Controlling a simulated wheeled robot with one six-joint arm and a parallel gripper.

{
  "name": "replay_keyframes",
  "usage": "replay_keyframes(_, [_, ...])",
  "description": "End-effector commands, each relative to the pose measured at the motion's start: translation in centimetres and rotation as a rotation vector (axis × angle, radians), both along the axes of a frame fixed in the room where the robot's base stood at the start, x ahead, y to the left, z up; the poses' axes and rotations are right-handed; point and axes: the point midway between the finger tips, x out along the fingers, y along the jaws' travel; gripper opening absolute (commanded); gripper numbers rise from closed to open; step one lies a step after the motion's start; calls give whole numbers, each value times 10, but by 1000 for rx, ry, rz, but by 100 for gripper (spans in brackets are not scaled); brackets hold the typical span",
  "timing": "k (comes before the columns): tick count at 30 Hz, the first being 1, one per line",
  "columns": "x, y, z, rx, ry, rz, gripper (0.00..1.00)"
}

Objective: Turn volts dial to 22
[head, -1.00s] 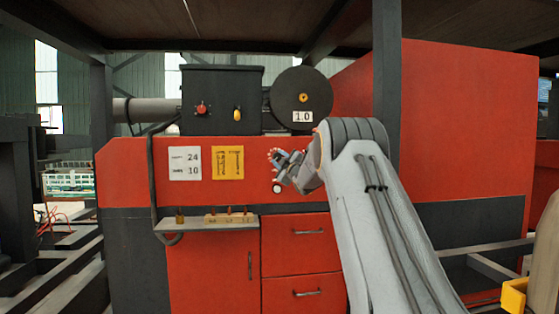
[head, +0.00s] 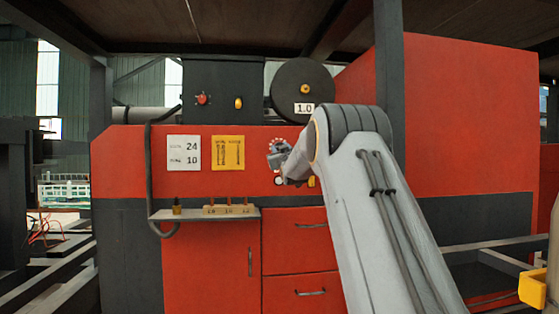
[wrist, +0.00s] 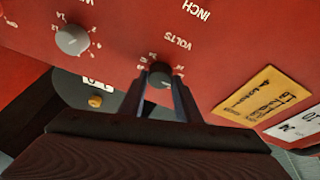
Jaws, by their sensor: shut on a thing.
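The volts dial (wrist: 160,70) is a dark round knob on the red panel, with the word VOLTS and small white numbers around it. My gripper (wrist: 161,80) has its two fingers on either side of the knob and is shut on it. In the head view my gripper (head: 277,157) is at the panel, and it hides the volts dial. The numbers by the dial are too small and slanted to read its setting surely. A white card (head: 184,153) on the panel shows 24 above 10.
A second, grey knob (wrist: 72,40) with its own numbers is near the volts dial. A yellow card (head: 228,153) is beside the white card. A shelf (head: 205,214) with small pegs juts out below. A dark post (head: 387,70) stands right of the spool (head: 303,90).

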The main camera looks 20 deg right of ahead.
Motion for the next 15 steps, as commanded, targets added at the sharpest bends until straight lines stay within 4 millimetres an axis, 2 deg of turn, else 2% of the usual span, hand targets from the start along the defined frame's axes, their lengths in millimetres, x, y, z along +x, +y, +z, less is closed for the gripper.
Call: replay_keyframes(15, [2, 4, -1, 468, -133, 1, 8])
